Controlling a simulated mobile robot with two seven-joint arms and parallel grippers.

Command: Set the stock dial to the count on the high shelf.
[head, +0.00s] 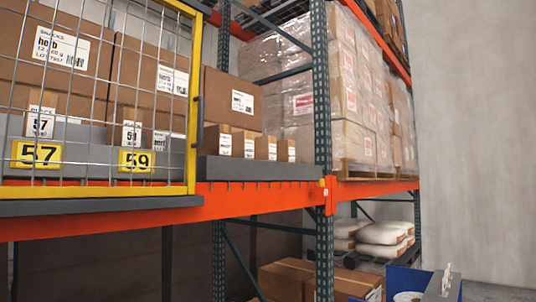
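The high shelf (270,196) has an orange beam and crosses the picture. A row of several small brown boxes (266,148) with white labels stands on a grey tray (260,172), right of the yellow-framed mesh gate (195,100). A large labelled carton (222,85) stands behind them. I cannot make out a stock dial. Neither of my grippers shows.
A blue open container (403,281) with something pale in it and a grey block (442,286) are cut off at the bottom right. Brown cartons (290,276) and white sacks (384,233) lie below the shelf. Wrapped pallets (365,100) stand at right, beside a bare wall.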

